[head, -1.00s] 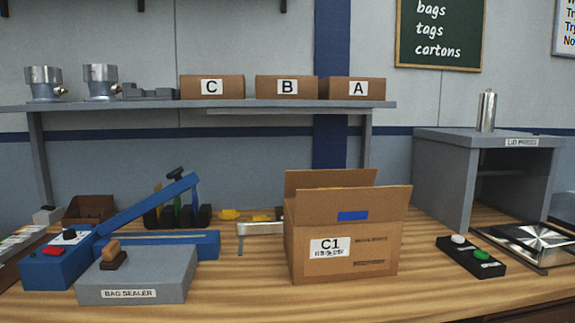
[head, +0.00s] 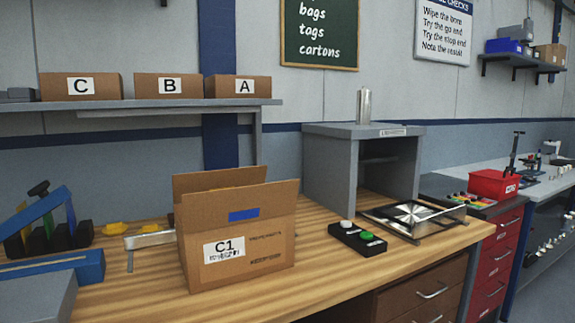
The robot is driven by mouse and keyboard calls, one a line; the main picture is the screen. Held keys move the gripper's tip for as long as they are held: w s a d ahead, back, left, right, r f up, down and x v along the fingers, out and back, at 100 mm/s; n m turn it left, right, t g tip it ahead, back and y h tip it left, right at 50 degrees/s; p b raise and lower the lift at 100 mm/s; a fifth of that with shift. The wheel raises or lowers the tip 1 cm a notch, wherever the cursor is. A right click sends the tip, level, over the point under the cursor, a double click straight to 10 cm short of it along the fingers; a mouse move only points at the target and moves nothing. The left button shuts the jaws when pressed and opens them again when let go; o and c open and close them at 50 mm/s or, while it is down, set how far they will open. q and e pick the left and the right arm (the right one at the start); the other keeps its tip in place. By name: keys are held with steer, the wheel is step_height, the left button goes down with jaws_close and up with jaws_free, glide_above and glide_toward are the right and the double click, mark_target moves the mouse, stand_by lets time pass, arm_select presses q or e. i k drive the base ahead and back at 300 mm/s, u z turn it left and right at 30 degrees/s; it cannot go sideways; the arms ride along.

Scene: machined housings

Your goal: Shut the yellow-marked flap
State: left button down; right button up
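A cardboard carton (head: 238,266) labelled C1 stands on the wooden bench, left of the middle in the head view. Its near flap (head: 242,208) stands up and bears a blue mark (head: 243,215). Its far flap (head: 219,181) also stands up, and its visible face shows no mark. I see no yellow-marked flap; the carton's other flaps are hidden or cannot be made out. Neither of my grippers is in view.
A black box with white and green buttons (head: 357,238) lies right of the carton. A blue sealer (head: 86,265) is at left. Bench is clear in front of the button box.

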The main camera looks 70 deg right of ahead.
mark_target(189, 183)
steer(key=z, duration=0.25)
steer(key=i, duration=0.3)
steer(key=z, duration=2.5)
